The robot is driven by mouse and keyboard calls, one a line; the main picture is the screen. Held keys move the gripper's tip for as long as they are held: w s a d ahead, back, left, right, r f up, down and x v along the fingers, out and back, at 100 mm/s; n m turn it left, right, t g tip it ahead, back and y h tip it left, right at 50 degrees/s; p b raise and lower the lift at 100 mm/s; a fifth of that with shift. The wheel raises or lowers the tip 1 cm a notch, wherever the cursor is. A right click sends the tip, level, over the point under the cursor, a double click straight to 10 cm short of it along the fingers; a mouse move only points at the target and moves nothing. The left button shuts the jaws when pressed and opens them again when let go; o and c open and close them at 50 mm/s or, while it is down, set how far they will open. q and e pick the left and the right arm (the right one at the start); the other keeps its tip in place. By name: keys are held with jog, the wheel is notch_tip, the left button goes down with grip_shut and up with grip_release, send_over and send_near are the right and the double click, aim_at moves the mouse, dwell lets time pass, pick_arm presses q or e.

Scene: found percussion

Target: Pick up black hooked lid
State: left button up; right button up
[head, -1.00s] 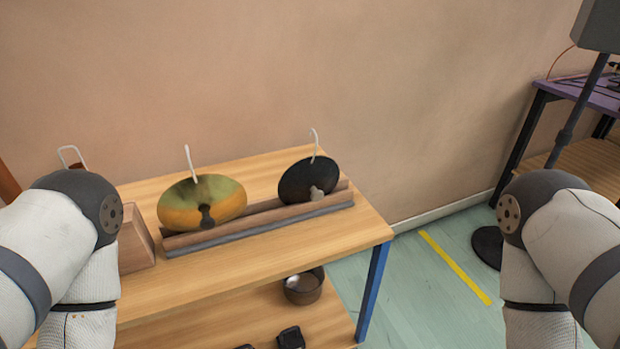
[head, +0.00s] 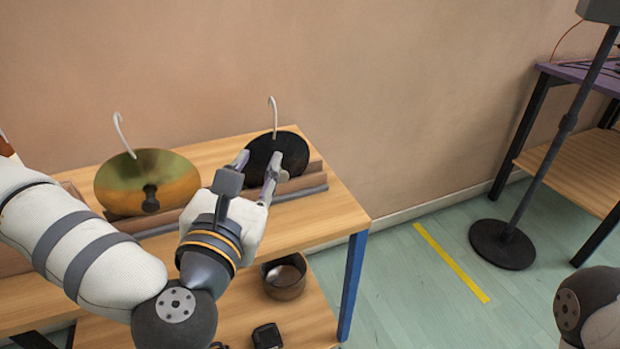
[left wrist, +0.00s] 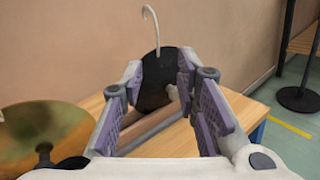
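The black hooked lid (head: 288,150) stands tilted in the wooden rack at the right end of the table, with a white hook rising above it. It also shows in the left wrist view (left wrist: 153,65), straight ahead between the fingers. My left gripper (head: 256,168) is open, with its fingers pointing at the lid. In the head view the fingers overlap the lid's lower left part; whether they touch it I cannot tell. My right gripper is out of view; only part of my right arm shows.
A yellow-green lid (head: 130,178) with its own white hook leans in the same rack (head: 305,188), left of the black one. A dark pot (head: 285,280) sits on the lower shelf. A black stand (head: 503,244) and another table (head: 570,165) are at the right. The floor between is clear.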

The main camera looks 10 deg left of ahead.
aim_at(275, 123)
pick_arm(q)
jog(key=w+b, duration=0.2)
jog(key=w, duration=0.2)
jog(key=w+b, duration=0.3)
jog(key=w, duration=0.1)
jog(key=w+r+b, duration=0.1)
jog(key=w+b, duration=0.2)
jog(key=w, duration=0.1)
jog(key=shift+a, duration=0.4)
grip_shut()
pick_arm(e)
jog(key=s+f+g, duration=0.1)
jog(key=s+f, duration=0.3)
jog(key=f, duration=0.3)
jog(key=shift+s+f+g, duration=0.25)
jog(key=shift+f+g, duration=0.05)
